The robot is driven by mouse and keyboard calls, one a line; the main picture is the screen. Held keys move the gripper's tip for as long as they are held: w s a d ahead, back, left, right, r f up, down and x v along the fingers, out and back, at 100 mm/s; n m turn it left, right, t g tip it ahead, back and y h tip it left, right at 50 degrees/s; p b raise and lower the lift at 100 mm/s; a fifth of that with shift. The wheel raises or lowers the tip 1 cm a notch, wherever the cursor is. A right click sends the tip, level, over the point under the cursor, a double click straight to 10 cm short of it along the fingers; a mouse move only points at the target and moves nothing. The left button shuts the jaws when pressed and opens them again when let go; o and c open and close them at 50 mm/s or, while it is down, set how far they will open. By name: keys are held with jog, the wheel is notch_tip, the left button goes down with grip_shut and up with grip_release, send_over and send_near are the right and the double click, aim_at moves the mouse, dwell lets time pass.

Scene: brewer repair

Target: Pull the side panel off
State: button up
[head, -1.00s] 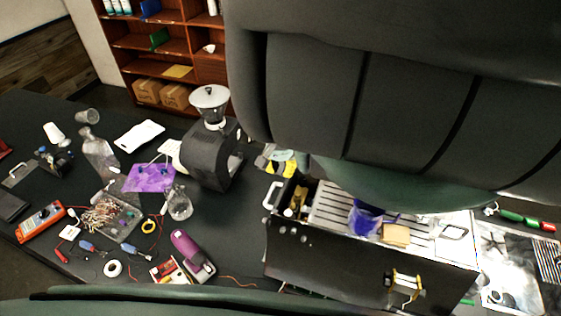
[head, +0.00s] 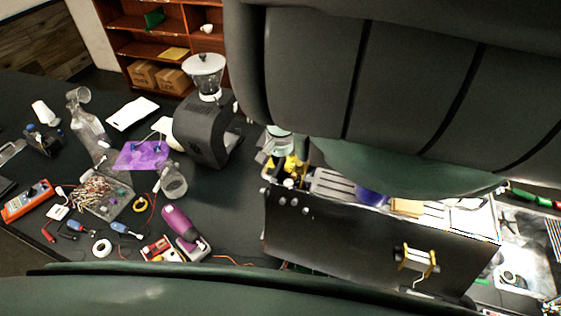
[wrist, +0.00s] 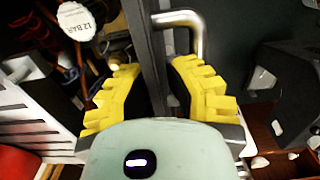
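The side panel (wrist: 146,42) is a dark plate seen edge-on in the wrist view. A bent metal handle (wrist: 196,32) stands out on its right. My gripper (wrist: 156,78) has one yellow ridged finger on each side of the panel's edge, close against it, and looks shut on it; the thin contact is hard to make out. In the head view, my gripper's yellow fingers (head: 287,166) are at the left end of the brewer (head: 345,240). My arm hides much of that end and the brewer's back.
A black grinder (head: 205,130) stands left of the brewer. Loose tools, a purple cloth (head: 142,155) and a purple device (head: 182,226) lie on the dark table. Shelves (head: 150,30) stand behind.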

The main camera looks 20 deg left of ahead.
grip_shut()
jog(key=shift+a, duration=0.3)
dwell(0.4)
jog(key=shift+a+b, duration=0.3)
jog(key=shift+a, duration=0.1)
jog(key=shift+a+r, duration=0.1)
jog(key=shift+a, duration=0.35)
